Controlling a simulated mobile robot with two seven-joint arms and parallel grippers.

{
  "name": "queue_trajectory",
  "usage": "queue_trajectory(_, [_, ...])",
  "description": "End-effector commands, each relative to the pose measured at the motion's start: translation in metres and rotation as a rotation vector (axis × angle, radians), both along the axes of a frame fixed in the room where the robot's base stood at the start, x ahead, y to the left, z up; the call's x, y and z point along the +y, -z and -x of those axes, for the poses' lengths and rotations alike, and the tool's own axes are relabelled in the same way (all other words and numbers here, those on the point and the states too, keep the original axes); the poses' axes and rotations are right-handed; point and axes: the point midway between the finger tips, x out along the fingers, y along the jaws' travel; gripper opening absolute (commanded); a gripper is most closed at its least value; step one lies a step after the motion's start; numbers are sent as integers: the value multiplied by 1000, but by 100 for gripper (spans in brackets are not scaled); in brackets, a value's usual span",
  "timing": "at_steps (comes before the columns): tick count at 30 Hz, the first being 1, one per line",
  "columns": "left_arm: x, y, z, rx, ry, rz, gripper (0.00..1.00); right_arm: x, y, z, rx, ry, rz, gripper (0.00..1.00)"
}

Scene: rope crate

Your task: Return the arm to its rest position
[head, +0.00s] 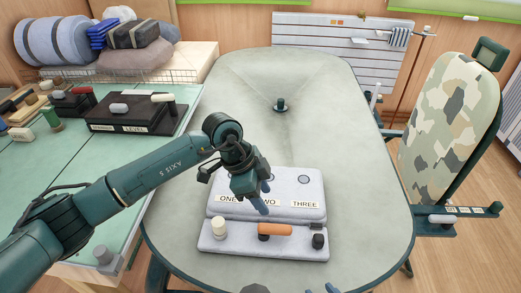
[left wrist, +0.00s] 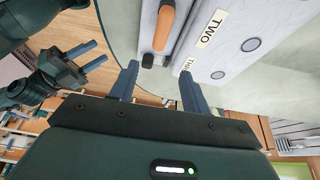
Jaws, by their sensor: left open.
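My left gripper (head: 264,197) reaches in from the left in the head view, above the grey block (head: 235,208) labelled ONE, TWO and THREE. Its two blue fingers (left wrist: 158,70) are apart in the left wrist view, with nothing between them. The gripper partly covers the labels ONE and TWO. An orange handle (head: 275,230) lies on the block's front step, between a cream peg (head: 219,228) and a black knob (head: 318,241). My right gripper shows at the left of the left wrist view (left wrist: 90,57), its fingers apart and empty.
The block stands on an oval grey-green table (head: 365,200) with free room behind it and a dark fitting (head: 280,105) farther back. A green bench (head: 60,170) with a black LEVEL box (head: 140,112) is at left. A camouflage-covered board (head: 450,120) stands at right.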

Motion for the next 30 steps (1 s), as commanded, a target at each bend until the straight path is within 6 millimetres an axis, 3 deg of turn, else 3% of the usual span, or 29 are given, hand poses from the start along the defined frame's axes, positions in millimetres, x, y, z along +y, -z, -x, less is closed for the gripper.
queue_trajectory(5, [-8,2,7,12,24,42,47,0,0,0,-2,-1,-1,36])
queue_trajectory(8, [-34,4,32,48,103,204,47,0,-1,-1,-4,0,0,36])
queue_trajectory(11, [-74,-9,71,72,196,535,47,0,-2,-3,-8,-1,-1,36])
queue_trajectory(13, [-95,-30,90,48,203,807,47,0,-3,-5,-12,-1,1,36])
queue_trajectory(17, [-100,-72,95,-90,41,1232,47,0,-4,-6,-15,-1,1,36])
queue_trajectory(20, [-75,-86,78,-238,-213,1426,47,0,-4,-6,-15,-1,2,36])
queue_trajectory(23, [-32,-73,59,-386,-529,1467,47,-1,-4,-6,-15,-1,2,36])
queue_trajectory(26, [20,-34,51,-487,-850,1358,47,-1,-4,-6,-15,-1,2,36])
queue_trajectory(30, [89,42,75,-509,-1184,1046,47,-1,-4,-6,-14,0,3,36])
